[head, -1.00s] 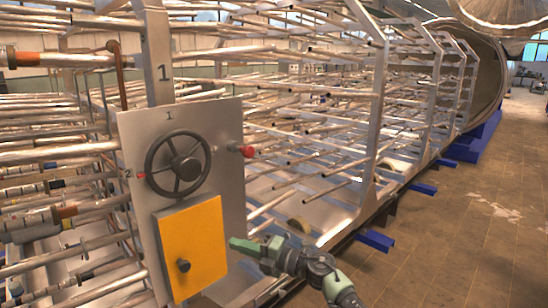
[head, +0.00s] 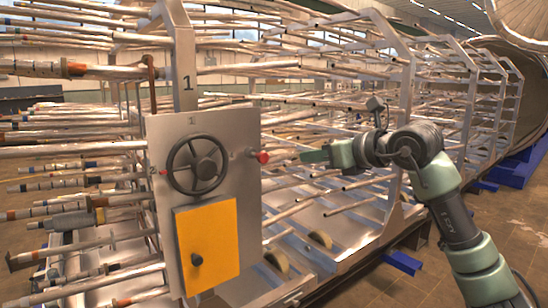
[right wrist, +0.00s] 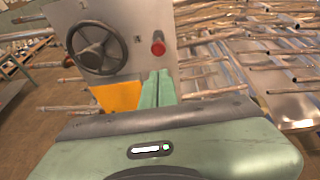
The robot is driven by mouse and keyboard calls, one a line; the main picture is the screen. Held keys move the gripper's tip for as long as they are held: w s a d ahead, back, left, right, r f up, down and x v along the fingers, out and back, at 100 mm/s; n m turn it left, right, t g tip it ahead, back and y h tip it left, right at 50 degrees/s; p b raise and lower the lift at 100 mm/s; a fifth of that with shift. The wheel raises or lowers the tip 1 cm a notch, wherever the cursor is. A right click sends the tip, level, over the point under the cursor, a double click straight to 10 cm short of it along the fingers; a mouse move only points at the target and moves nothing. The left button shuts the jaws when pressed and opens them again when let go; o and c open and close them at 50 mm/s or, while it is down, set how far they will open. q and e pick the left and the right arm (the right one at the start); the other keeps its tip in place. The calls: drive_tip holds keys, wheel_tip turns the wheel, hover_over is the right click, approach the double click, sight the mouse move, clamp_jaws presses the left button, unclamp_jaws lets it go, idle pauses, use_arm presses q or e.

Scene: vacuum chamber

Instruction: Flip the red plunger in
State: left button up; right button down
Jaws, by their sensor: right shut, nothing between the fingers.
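The red plunger (head: 262,157) sticks out from the right side of the grey panel (head: 246,190), right of the dark handwheel. It also shows in the right wrist view (right wrist: 158,48), above the fingertips. My right gripper (head: 306,156) is level with the plunger in the head view, a short way to its right, with a gap between them. In the right wrist view its green fingers (right wrist: 158,76) are together and empty, pointing at the panel just below the plunger. My left gripper is not in view.
The dark handwheel (head: 197,165) and a yellow door (head: 207,243) with a black knob are on the same panel. Many metal tubes (head: 330,185) and frame posts (head: 398,140) stand behind and right of the panel. Open floor (head: 440,262) lies at the right.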

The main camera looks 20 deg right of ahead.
sight(266, 156)
drive_tip(key=p+x, duration=0.2)
drive_tip(key=x, duration=0.2)
drive_tip(key=p+x, duration=0.2)
drive_tip(key=x, duration=0.2)
drive_tip(key=r+p+x, duration=0.1)
drive_tip(key=p+x, duration=0.1)
drive_tip(key=x, duration=0.2)
drive_tip(key=shift+w+a+f, duration=0.1)
drive_tip(key=shift+w+a, duration=0.1)
drive_tip(key=shift+w, duration=0.3)
drive_tip(key=shift+w+a+f, duration=0.15)
drive_tip(key=shift+w, duration=0.3)
